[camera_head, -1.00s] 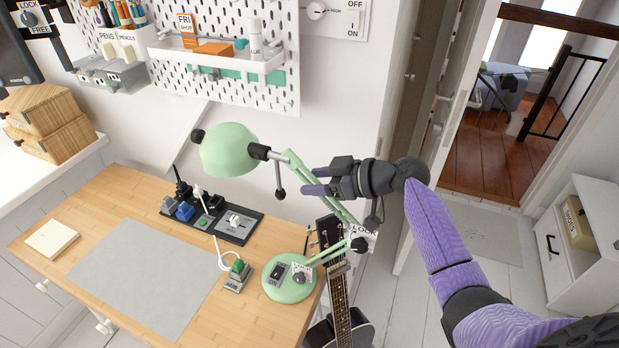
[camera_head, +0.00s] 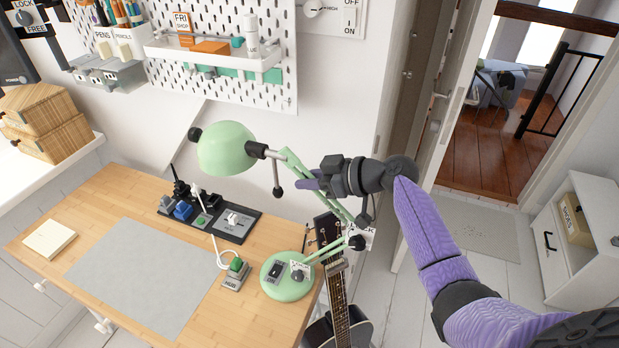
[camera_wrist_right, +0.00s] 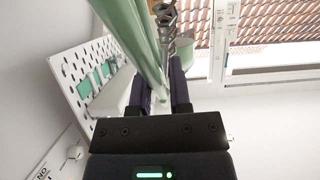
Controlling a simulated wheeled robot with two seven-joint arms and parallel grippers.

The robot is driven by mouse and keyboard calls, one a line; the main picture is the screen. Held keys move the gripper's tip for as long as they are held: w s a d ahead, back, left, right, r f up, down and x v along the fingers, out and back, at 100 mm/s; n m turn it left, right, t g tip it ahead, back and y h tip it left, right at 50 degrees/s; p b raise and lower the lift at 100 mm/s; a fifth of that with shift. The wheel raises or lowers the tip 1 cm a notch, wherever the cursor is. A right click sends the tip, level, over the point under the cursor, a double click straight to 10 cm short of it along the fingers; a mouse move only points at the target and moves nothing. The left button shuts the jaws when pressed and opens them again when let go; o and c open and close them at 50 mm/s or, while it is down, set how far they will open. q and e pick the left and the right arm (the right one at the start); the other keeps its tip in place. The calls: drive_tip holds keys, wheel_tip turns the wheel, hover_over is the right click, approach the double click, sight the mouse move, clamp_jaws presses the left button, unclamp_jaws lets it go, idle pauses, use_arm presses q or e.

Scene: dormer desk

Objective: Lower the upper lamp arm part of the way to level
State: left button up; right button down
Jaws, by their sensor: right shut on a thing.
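The pale green desk lamp has a round base (camera_head: 288,289) on the desk's right end. Its upper arm (camera_head: 322,188) slopes from the elbow joint (camera_head: 357,243) up and left to the lamp head (camera_head: 226,148). A short rod with a dark ball end (camera_head: 277,191) hangs near the head. My right gripper (camera_head: 307,179) is shut on the upper lamp arm, in its upper half. In the right wrist view the green arm (camera_wrist_right: 137,35) runs between the purple fingers (camera_wrist_right: 161,92), partly hiding the grip. My left gripper is not in view.
A guitar (camera_head: 341,310) stands by the desk's right edge, below the lamp arm. A black tray (camera_head: 240,227) and a small box with a green button (camera_head: 236,273) lie near the base. A pegboard shelf (camera_head: 215,55) is behind. The grey mat (camera_head: 145,268) is bare.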

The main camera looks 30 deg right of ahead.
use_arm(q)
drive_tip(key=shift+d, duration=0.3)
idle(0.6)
use_arm(e)
drive_tip(key=shift+w+a+f, duration=0.15)
drive_tip(key=shift+f, duration=0.05)
drive_tip(key=f+g+h, duration=0.1)
drive_tip(key=w+a+f+g+h, duration=0.1)
drive_tip(key=f, duration=0.1)
drive_tip(key=w+a+f+g+h, duration=0.1)
drive_tip(key=shift+w+f, duration=0.1)
drive_tip(key=shift+f, duration=0.25)
drive_tip(key=c, duration=0.7)
unclamp_jaws()
drive_tip(key=shift+o, duration=0.7)
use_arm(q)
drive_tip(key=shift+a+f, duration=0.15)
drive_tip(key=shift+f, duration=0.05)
